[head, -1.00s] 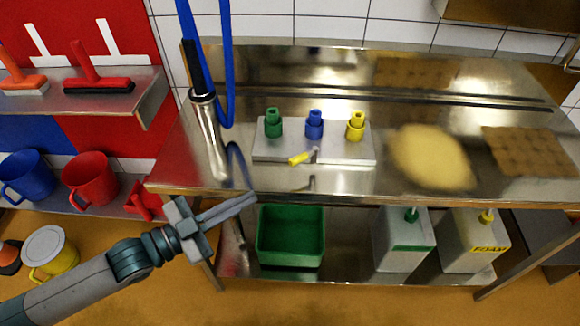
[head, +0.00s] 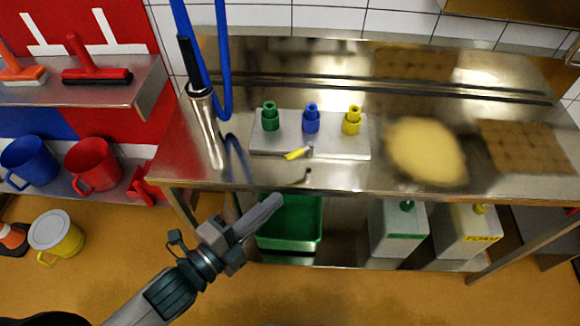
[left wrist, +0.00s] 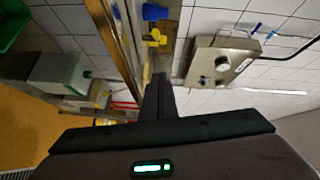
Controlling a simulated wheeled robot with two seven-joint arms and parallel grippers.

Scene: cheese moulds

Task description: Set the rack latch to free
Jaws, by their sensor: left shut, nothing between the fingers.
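A metal rack block (head: 340,148) lies on the steel table and bears a green nozzle (head: 270,117), a blue nozzle (head: 311,119) and a yellow nozzle (head: 351,121). The latch (head: 297,153), a small lever with a yellow handle, sits at the block's front edge, its handle pointing left. My left gripper (head: 274,203) is shut and empty, in front of the table edge, below and left of the latch, not touching it. In the left wrist view its fingers (left wrist: 160,97) point towards a yellow part (left wrist: 154,38) and a blue part (left wrist: 154,12). My right gripper is not in view.
The steel table's front edge (head: 400,193) lies between my left gripper and the rack. A blue hose with a metal spray handle (head: 206,130) hangs left of the rack. A green crate (head: 305,225) and two canisters (head: 395,230) stand underneath. A round yellow blur (head: 427,150) shows on the right.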

